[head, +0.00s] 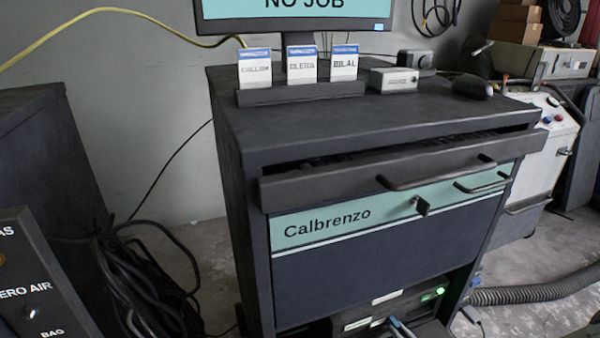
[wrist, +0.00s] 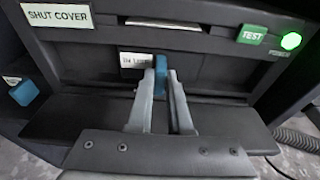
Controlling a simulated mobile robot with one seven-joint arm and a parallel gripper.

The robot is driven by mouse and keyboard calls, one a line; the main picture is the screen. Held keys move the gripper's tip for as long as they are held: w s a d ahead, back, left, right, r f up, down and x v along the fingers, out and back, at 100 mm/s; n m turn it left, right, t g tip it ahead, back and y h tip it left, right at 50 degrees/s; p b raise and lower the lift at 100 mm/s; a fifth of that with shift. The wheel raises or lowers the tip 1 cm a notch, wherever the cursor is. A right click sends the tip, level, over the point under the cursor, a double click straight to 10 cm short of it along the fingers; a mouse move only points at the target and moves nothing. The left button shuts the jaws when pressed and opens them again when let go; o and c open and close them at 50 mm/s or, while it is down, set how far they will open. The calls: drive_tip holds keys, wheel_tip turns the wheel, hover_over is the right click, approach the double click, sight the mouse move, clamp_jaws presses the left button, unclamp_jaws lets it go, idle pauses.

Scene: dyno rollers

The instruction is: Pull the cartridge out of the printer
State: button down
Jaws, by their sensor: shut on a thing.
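The printer (head: 360,325) sits in the low bay of the dark cabinet. In the wrist view the printer (wrist: 80,48) shows a dark front with a SHUT COVER label, a green TEST button and a lit green lamp. A blue tab (wrist: 161,64), apparently the cartridge's, stands in its opening beside a small white label. My gripper (wrist: 162,78) is shut on this tab, with one grey finger on each side. The rest of the cartridge is hidden behind the fingers and in the dark opening. In the head view my gripper (head: 400,327) shows only at the bottom edge.
A dark ledge (wrist: 70,125) juts out below the opening. Above the bay, a drawer (head: 330,185) with a bar handle stands slightly out, over a Calbrenzo panel with a key (head: 422,207). A grey hose (head: 535,288) lies at right. A blue knob (wrist: 24,92) is at left.

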drive_tip(key=shift+f+v, duration=0.2)
drive_tip(key=shift+v, duration=0.85)
drive_tip(key=c, duration=0.8)
unclamp_jaws()
drive_tip(key=shift+o, duration=0.2)
drive_tip(key=shift+s, duration=0.1)
